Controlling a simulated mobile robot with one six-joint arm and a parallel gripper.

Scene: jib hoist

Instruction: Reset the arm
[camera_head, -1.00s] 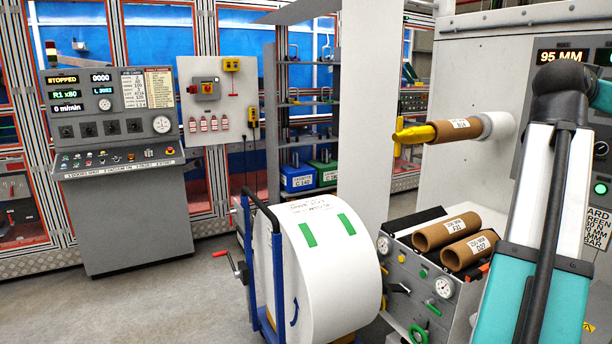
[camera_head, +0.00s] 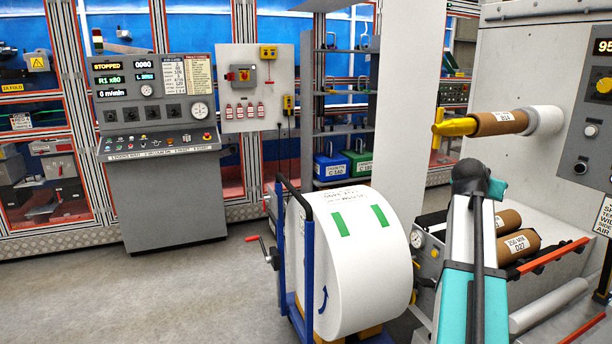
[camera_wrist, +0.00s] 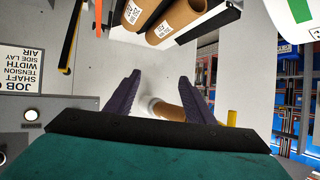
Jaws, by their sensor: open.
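My gripper (camera_wrist: 156,95) shows in the wrist view as two dark purple fingers set wide apart, with nothing between them. In the head view my arm, teal and white, rises at the right of centre, and the gripper itself cannot be made out there.
A large white roll (camera_head: 358,262) stands in a blue trolley (camera_head: 291,245) left of my arm. Two loose cores (camera_head: 517,246) lie on a bench behind my arm. A grey control console (camera_head: 165,190) stands at the back left. The floor (camera_head: 190,295) at front left is clear.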

